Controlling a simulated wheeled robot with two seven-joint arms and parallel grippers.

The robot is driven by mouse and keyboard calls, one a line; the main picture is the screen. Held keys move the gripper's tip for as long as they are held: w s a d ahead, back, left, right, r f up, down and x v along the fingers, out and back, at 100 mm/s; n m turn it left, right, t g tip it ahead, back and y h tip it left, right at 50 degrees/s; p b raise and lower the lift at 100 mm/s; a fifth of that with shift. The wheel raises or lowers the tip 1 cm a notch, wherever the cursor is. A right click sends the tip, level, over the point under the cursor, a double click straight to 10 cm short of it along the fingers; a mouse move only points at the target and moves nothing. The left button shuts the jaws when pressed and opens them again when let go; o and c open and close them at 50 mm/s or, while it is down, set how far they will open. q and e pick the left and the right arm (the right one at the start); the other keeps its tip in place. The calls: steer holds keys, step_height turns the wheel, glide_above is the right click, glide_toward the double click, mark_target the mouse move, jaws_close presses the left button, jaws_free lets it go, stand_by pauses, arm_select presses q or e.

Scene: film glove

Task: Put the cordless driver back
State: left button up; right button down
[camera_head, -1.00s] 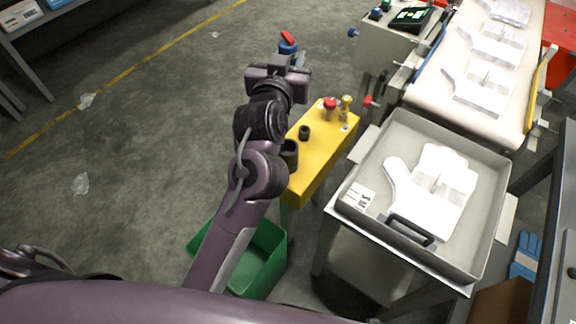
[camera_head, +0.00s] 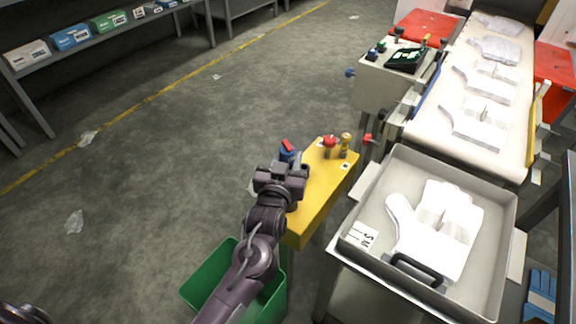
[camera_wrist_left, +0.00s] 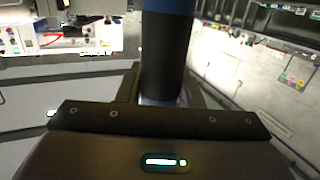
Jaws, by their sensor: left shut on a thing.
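The cordless driver (camera_head: 287,150), blue with a red end, is held in my left gripper (camera_head: 285,167). The left wrist view shows its dark and blue upright body (camera_wrist_left: 166,55) between the fingers. The driver appears beside the left edge of the narrow yellow stand (camera_head: 322,187); its height above the stand is unclear. My gripper and arm hide the stand's near left part, including the dark round holders there. My right gripper is not in view.
A green bin (camera_head: 208,277) is below my arm. A grey tray (camera_head: 507,215) with a white glove shape is to the right. Floor on the left is mostly open.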

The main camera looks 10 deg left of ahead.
arm_select(q)
steer(key=shift+f, duration=1.1)
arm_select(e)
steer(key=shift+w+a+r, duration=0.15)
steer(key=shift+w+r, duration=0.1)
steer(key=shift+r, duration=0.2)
arm_select(q)
steer(key=o, duration=1.1)
steer(key=shift+f, duration=0.1)
steer(key=shift+o, duration=0.2)
steer(key=shift+s, duration=0.45)
steer(key=s+r, duration=0.1)
steer(key=s, duration=1)
steer(key=shift+r+p, duration=0.15)
steer(key=shift+p, duration=0.15)
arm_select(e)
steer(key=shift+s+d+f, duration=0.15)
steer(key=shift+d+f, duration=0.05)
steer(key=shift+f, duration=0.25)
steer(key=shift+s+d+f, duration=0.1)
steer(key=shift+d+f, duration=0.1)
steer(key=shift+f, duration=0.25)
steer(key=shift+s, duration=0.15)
